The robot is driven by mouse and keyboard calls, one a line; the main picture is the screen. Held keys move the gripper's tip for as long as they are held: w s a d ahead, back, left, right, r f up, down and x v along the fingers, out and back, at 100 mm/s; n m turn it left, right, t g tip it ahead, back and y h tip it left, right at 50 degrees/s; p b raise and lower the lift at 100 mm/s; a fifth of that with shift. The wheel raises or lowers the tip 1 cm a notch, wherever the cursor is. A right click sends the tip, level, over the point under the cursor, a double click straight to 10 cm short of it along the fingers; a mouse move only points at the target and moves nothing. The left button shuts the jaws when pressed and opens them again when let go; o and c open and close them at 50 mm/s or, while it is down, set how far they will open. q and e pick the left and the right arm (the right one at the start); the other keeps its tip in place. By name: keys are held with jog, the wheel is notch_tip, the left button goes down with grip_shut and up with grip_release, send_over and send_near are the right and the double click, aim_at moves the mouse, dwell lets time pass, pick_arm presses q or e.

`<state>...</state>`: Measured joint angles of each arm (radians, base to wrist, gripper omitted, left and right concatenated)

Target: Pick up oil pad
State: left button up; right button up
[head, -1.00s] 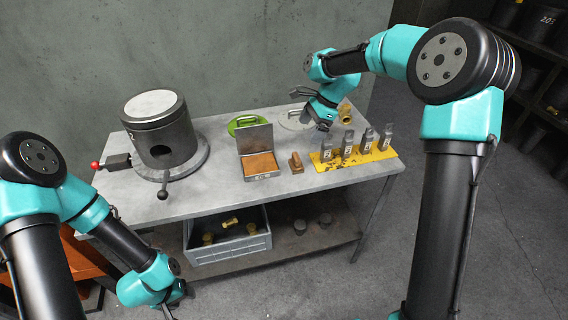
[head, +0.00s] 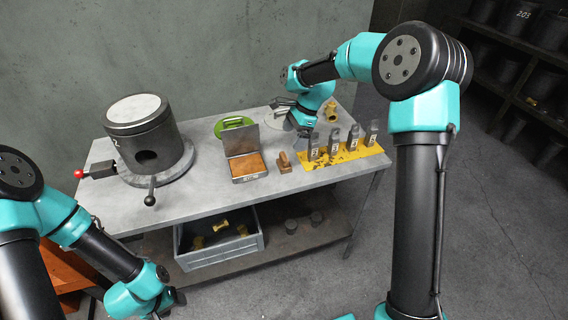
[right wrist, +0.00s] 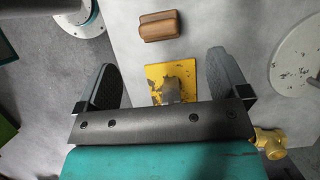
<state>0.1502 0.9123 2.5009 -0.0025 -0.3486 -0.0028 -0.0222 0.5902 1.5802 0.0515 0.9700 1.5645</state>
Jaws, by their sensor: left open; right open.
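A small brown block with a raised grip (head: 284,163), which looks like the oil pad, stands on the grey table (head: 200,200) between an open box and a yellow plate. In the right wrist view the brown block (right wrist: 160,25) lies ahead of the fingers, apart from them.
An open box with a brown-orange pad (head: 248,166) stands left of the block. The yellow plate (head: 346,157) bears several upright grey stamps. A dark cylinder machine (head: 143,140) with levers stands at left. A green disc (head: 234,128) and a brass piece (head: 331,112) lie behind.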

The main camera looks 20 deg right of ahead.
aim_at(284, 155)
jog(key=x, duration=0.5)
jog(key=shift+a+f, duration=0.15)
jog(key=shift+f, duration=0.15)
jog(key=shift+x, duration=2.65)
jog(key=shift+s, duration=0.15)
jog(key=shift+c, duration=0.2)
jog(key=c, duration=1)
jog(key=shift+o, duration=0.2)
jog(key=shift+r, duration=0.1)
